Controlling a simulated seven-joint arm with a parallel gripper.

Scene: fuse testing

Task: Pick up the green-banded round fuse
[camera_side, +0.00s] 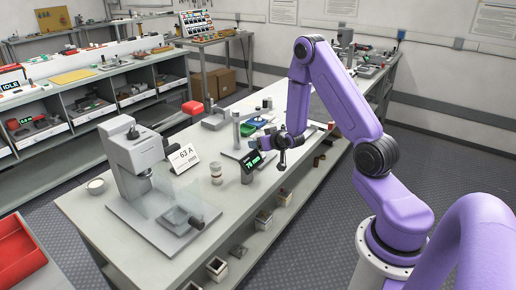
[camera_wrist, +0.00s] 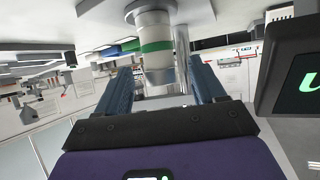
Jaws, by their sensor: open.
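The green-banded round fuse (camera_wrist: 155,45) is a pale cylinder with metal ends and a green band, at top centre of the wrist view. My gripper (camera_wrist: 160,75) is open. Its blue fingers stand on either side of the fuse's lower part in the picture, and I see no clear contact. In the side view my gripper (camera_side: 262,141) is low over the far part of the bench, behind the small display.
A display reading about 76 mm (camera_side: 252,164) stands close to my gripper; it also fills the right of the wrist view (camera_wrist: 290,75). A metal post (camera_side: 236,130) is nearby. A red-banded cylinder (camera_side: 216,174), a 63 A card (camera_side: 185,158) and a grey press (camera_side: 130,150) stand nearer the camera.

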